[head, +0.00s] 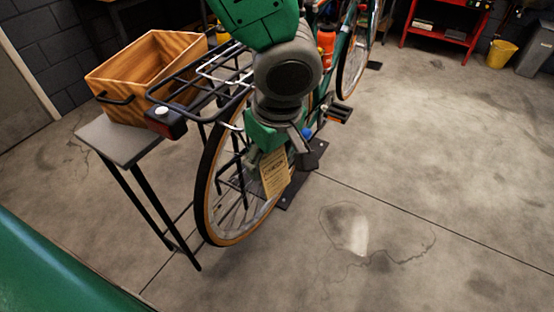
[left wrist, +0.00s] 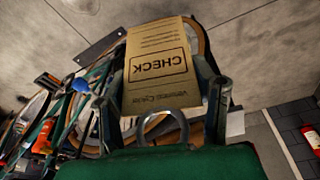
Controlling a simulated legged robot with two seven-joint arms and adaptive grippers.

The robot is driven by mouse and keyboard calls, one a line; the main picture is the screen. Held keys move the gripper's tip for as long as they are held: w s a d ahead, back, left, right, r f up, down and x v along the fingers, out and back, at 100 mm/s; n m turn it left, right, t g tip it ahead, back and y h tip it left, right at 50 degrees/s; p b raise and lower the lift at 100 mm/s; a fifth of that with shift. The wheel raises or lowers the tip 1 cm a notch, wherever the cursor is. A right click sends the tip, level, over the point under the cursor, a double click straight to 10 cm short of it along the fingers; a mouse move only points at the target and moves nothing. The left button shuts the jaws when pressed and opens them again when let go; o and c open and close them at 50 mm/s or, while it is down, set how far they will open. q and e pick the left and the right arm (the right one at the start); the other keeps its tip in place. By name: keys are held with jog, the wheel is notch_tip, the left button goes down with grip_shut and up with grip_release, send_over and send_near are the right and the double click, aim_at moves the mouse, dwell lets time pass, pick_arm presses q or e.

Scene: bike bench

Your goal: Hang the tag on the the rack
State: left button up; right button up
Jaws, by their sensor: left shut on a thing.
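A tan paper tag (head: 274,173) hangs below my left gripper (head: 283,150), in front of the bike's rear wheel. In the left wrist view the tag (left wrist: 160,65) reads "CHECK" upside down, with a grey metal loop (left wrist: 165,124) at its near end. My left gripper (left wrist: 165,100) is shut on the tag; the exact contact is hard to see. The black bike rack (head: 185,85) sits over the rear wheel, above and left of the gripper in the head view. The tag is apart from it. My right gripper is not in view.
A wooden crate (head: 118,102) stands on a small grey-topped table (head: 112,140) beside the rack. The rear wheel (head: 211,190) and pedal (head: 337,113) are close to my left gripper. The floor (head: 430,190) to the right is clear. A red shelf (head: 446,38) stands far back.

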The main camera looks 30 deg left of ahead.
pick_arm(q)
jog(key=a+f+b, duration=0.1)
jog(key=a, duration=0.6)
jog(key=shift+w+a+f, duration=0.15)
jog(key=shift+w, duration=0.05)
dwell(0.5)
dwell(0.4)
jog(key=o, duration=1)
